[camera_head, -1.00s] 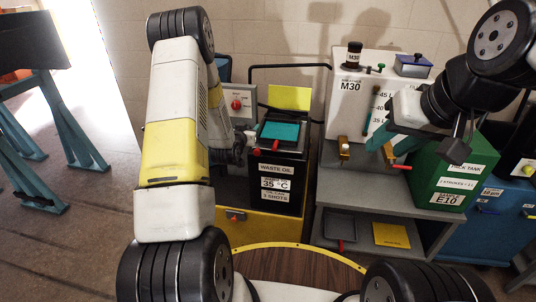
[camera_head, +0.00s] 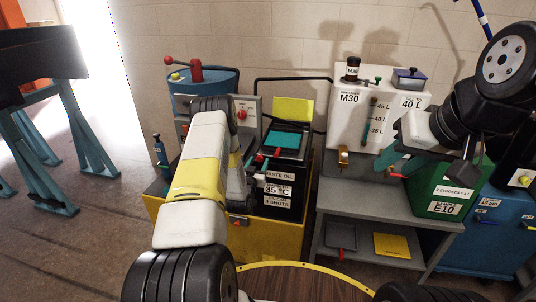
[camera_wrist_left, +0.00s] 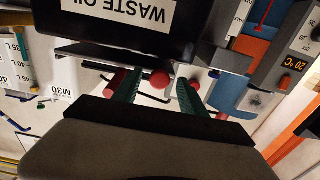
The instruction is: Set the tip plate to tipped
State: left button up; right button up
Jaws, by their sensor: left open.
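I take the tip plate to be the teal plate (camera_head: 283,140) in the black frame on top of the black waste oil tank (camera_head: 286,203); I cannot be sure of this. Red-ended handles stick out at its front left. My left gripper (camera_head: 259,168) is at these handles, partly hidden by its own arm. In the left wrist view its green fingers (camera_wrist_left: 158,82) are apart, with a red ball (camera_wrist_left: 160,79) showing between them; contact cannot be told. My right gripper (camera_head: 396,163) is at the front of the white M30 tank; its jaw opening is unclear.
The M30 tank (camera_head: 350,117) stands on a grey shelf unit (camera_head: 345,198) to the right, with a green E10 tank (camera_head: 440,190) beside it. A blue drum (camera_head: 205,84) with a red lever stands behind my left arm. Open floor lies at the left.

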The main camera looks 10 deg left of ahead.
pick_arm(q)
jog(key=shift+w, duration=0.5)
grip_shut()
dwell(1.1)
